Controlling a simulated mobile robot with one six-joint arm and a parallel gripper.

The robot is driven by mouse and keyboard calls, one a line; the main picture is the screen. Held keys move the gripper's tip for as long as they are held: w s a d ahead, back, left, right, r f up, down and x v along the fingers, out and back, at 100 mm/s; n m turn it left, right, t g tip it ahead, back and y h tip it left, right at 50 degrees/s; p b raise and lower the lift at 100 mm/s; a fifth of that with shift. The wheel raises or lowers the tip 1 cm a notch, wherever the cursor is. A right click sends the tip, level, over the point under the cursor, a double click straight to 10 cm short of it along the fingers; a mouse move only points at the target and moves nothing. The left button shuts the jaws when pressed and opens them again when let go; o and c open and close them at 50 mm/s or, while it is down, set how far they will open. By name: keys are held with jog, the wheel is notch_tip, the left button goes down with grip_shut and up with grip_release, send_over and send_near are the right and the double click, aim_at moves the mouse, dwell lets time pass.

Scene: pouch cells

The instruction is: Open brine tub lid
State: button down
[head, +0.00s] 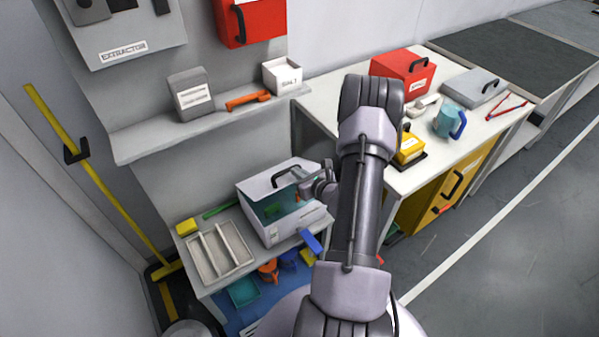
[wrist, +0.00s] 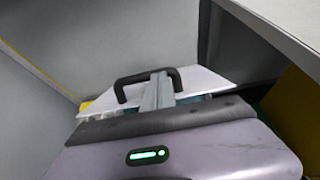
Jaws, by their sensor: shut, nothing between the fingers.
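The brine tub appears to be the pale box (head: 318,222) with a teal-tinted front, standing on the lower bench in the head view. Its white lid (head: 259,187) has a black arched handle (head: 280,178). The wrist view also shows the lid (wrist: 208,80) and the handle (wrist: 121,93). My gripper (head: 299,173) is at the lid's handle, with its fingers shut together and nothing between them. In the wrist view the fingers (wrist: 158,88) overlap the handle's right part; I cannot tell whether they touch it. The arm hides part of the tub's right side.
A divided tray (head: 220,250) and a yellow block (head: 187,227) lie left of the tub. A shelf (head: 200,126) with a grey box, an orange tool and a white box (head: 283,75) juts out above. A white table (head: 400,182) with several items stands to the right.

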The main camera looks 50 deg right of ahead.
jog(key=w+d+r+g+p, duration=0.1)
jog(key=w+d+r+p, duration=0.1)
jog(key=w+r+p, duration=0.2)
jog(key=w+d+r+g+y+p, duration=0.1)
jog(key=w+r+p, duration=0.3)
jog(key=w, duration=0.4)
jog(key=shift+w+d+g+p, duration=0.25)
jog(key=shift+d+g+p, duration=0.05)
jog(key=shift+d+g, duration=0.2)
